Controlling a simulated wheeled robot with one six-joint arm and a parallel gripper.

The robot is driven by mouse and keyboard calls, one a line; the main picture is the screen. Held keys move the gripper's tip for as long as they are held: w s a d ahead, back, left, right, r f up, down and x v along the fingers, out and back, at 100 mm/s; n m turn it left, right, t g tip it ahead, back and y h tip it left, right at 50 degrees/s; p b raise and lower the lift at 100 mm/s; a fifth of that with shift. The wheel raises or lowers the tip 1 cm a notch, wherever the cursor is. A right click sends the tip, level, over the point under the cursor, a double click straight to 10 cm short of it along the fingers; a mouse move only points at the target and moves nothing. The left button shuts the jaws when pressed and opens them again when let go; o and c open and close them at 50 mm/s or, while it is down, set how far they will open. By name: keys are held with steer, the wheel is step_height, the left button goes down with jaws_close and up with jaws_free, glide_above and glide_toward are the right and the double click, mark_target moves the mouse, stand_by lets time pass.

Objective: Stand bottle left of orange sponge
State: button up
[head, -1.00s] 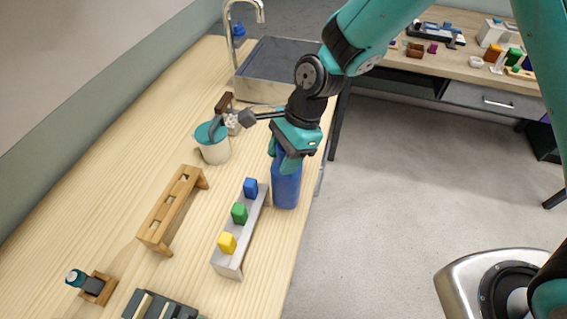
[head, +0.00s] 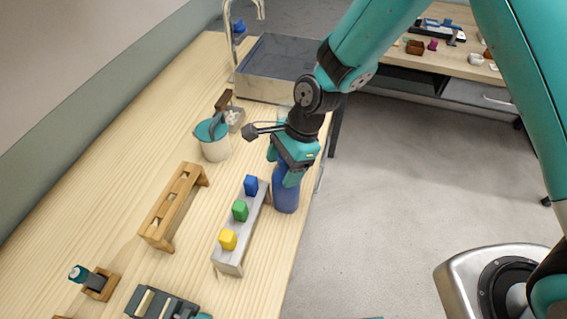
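The blue bottle (head: 285,197) is upright by the right edge of the wooden counter, just right of the grey block holder. My gripper (head: 286,173) is above and around the bottle's upper part, pointing down. Its teal fingers hide the bottle's top. I cannot tell whether the fingers are closed on the bottle or only beside it, nor whether its base touches the counter. I cannot make out an orange sponge with certainty.
The grey holder (head: 231,263) carries blue, green and yellow blocks. Another table (head: 480,70) with small items stands at the back right.

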steer(key=b+v, duration=0.2)
steer(key=v, duration=1)
steer(key=shift+r, duration=0.25)
steer(key=s+d+r+n+t, duration=0.1)
steer(key=s+d+r+n, duration=0.3)
steer(key=s+n, duration=0.5)
steer(key=s+d+r+n, duration=0.4)
steer(key=s+r+n, duration=0.3)
steer(key=n, duration=0.4)
steer(key=shift+s+t, duration=0.4)
steer(key=shift+s, duration=0.45)
